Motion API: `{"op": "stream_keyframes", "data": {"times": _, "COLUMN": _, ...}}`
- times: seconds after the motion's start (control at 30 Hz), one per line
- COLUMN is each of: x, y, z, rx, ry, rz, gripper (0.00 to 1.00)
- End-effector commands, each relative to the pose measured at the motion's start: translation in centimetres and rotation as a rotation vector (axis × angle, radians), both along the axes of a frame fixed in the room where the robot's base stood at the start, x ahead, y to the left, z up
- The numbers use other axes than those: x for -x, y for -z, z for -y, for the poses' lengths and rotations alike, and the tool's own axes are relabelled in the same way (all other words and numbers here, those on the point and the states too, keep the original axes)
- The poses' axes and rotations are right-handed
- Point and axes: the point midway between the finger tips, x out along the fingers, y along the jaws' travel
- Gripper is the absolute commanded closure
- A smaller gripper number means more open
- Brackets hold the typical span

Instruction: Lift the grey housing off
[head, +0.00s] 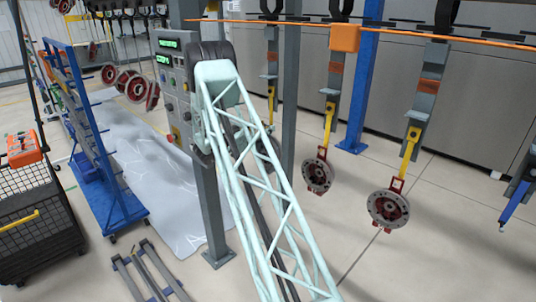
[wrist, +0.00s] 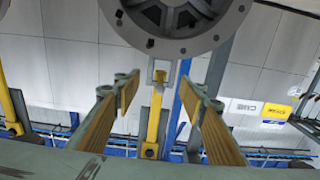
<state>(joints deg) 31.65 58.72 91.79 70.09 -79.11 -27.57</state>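In the wrist view a round grey housing (wrist: 217,36) with bolt holes around its rim is cut by the top edge. A yellow hook (wrist: 153,125) lines up with it below in the picture. My gripper (wrist: 160,92) is open and empty, its two tan-padded fingers on either side of the hook; no finger visibly touches the housing. In the head view grey housings hang from yellow hooks at the centre (head: 318,175) and right (head: 388,208). Another is mostly hidden behind my lattice arm, and my gripper is hidden there too.
An orange overhead rail (head: 440,32) carries the hangers. A grey post with a control panel (head: 175,90) stands close left of my arm. A blue rack (head: 95,140) and a black mesh cart (head: 35,215) are at the left. Floor at the lower right is clear.

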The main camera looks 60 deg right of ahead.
Motion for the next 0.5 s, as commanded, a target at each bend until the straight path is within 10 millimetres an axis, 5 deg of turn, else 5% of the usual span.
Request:
{"op": "stream_keyframes", "data": {"times": 0.4, "x": 0.00, "y": -0.01, "z": 0.00, "rx": 0.000, "ry": 0.000, "rz": 0.000, "gripper": 1.00}}
{"op": "stream_keyframes", "data": {"times": 0.5, "x": -0.03, "y": -0.18, "z": 0.01, "rx": 0.002, "ry": 0.000, "rz": 0.002, "gripper": 1.00}}
